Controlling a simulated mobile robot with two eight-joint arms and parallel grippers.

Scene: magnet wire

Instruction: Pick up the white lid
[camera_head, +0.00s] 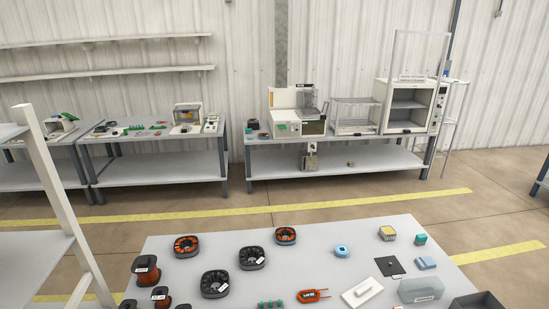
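A white lid (362,292) with a small raised handle lies flat on the near grey table, at the lower right of the head view. It sits just left of a translucent grey box (421,290) with a label. Nothing covers the lid. Neither of my grippers shows in this view.
The near table (330,248) also holds round black trays (215,284), copper wire spools (146,269), an orange part (312,296), a black plate (389,266) and a dark bin (477,301). A shelf post (65,205) stands at left. Open floor separates the back benches.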

